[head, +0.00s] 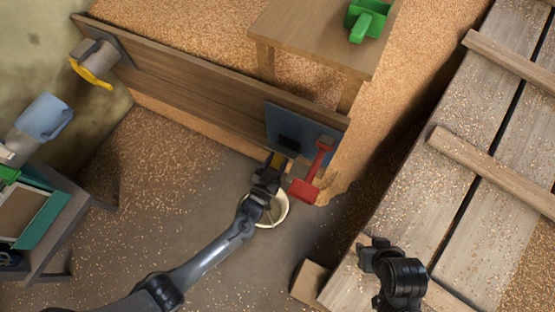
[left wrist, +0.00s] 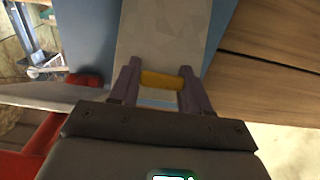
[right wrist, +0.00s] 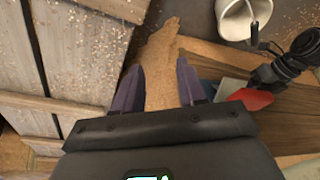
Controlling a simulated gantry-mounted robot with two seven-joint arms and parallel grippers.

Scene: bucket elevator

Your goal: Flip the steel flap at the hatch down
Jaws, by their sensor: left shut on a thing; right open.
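The steel flap (left wrist: 165,35) shows in the left wrist view as a pale grey plate with a yellow grip bar (left wrist: 160,80) at its near end. It lies against a blue hatch panel (head: 302,125) on the wooden wall. My left gripper (head: 279,160) is shut on the yellow bar, one finger on each side. In the head view the arm hides most of the flap, and its exact tilt is hard to tell. My right gripper (head: 368,250) is open, off to the right near the planks; it also shows in the right wrist view (right wrist: 156,85).
A white bucket (head: 283,208) stands on the floor under my left gripper. Wooden planks (head: 490,110) fill the right. A table (head: 310,35) with a green scoop (head: 366,20) stands behind the wall.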

